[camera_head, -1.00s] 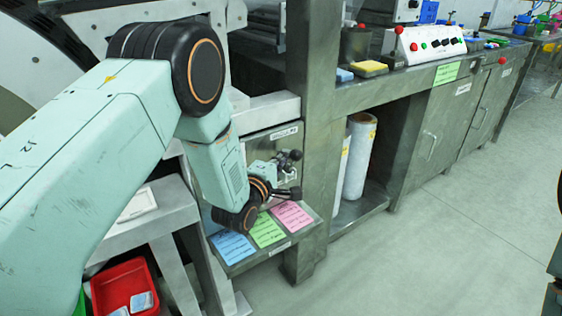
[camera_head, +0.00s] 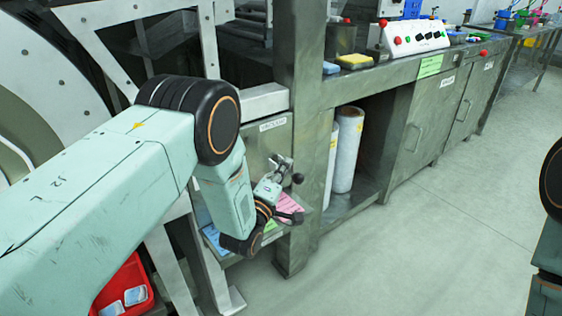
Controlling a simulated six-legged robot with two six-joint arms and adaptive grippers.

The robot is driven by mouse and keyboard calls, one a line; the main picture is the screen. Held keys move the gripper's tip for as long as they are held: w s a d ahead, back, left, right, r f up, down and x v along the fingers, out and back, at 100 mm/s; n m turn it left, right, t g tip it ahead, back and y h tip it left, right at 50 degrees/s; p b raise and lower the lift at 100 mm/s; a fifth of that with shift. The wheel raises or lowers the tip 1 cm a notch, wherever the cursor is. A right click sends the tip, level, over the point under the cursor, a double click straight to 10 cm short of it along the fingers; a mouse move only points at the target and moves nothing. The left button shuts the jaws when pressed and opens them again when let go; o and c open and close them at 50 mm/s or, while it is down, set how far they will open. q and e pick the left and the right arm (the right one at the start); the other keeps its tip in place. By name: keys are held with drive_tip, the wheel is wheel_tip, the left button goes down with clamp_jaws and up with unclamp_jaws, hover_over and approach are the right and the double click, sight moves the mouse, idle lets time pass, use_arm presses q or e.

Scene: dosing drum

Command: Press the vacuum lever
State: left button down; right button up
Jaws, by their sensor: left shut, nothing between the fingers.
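The vacuum lever (camera_head: 282,165) is a small metal fitting with a dark ball knob, on the grey panel under a white label that seems to read "VACUUM". My left arm comes in from the left and hangs down in front of the panel. My left gripper (camera_head: 293,217) is shut and empty, with its dark fingers pointing right. In the picture it lies just below the lever's knob; I cannot tell the depth gap, but no contact shows. The gripper and wrist partly hide the coloured cards below. My right gripper is out of view.
Blue, green and pink cards (camera_head: 290,205) lie on a small shelf below the panel. A grey post stands right of the lever. A red bin (camera_head: 124,290) is at lower left. White rolls (camera_head: 348,150) stand under the bench. The floor at right is clear.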

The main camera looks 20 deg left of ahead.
use_arm(q)
drive_tip(key=shift+s+d+f, duration=0.25)
drive_tip(key=shift+f, duration=0.3)
drive_tip(key=shift+s+d+f, duration=0.2)
drive_tip(key=shift+f, duration=0.35)
drive_tip(key=shift+d+f, duration=0.1)
drive_tip(key=shift+f, duration=0.15)
drive_tip(key=shift+s, duration=0.1)
